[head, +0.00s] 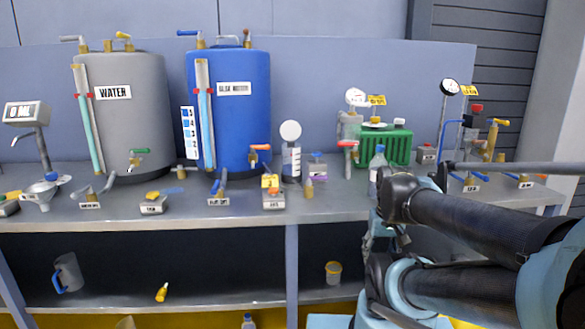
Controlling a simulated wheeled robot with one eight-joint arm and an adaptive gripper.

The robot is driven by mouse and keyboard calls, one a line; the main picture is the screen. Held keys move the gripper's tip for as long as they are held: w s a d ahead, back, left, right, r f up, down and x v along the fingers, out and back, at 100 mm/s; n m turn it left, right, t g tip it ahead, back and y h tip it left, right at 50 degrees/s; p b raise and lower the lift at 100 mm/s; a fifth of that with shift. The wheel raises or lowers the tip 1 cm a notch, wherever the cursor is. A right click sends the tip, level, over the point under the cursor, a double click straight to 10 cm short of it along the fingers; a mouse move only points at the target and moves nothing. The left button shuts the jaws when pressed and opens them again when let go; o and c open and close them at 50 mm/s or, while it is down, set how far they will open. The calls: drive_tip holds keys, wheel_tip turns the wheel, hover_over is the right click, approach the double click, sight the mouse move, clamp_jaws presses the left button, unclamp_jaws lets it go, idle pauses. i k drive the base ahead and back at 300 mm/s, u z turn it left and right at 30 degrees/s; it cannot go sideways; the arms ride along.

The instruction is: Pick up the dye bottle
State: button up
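No label that I can read marks a dye bottle. A small yellow bottle (162,292) lies tilted on the lower shelf, and the top of another bottle with a blue label (248,321) shows at the bottom edge. My arm's links cover the right side; I cannot make out my gripper's fingers.
A grey WATER tank (125,130) and a blue tank (240,120) stand on the bench (330,205). A green crate (385,147), gauges, valves and labelled fittings crowd the right. A grey jug (68,273) and a yellow-lidded tub (333,272) sit on the lower shelf.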

sight(379, 160)
drive_tip(key=z, duration=0.7)
drive_tip(key=k, duration=1.05)
drive_tip(key=u, duration=0.45)
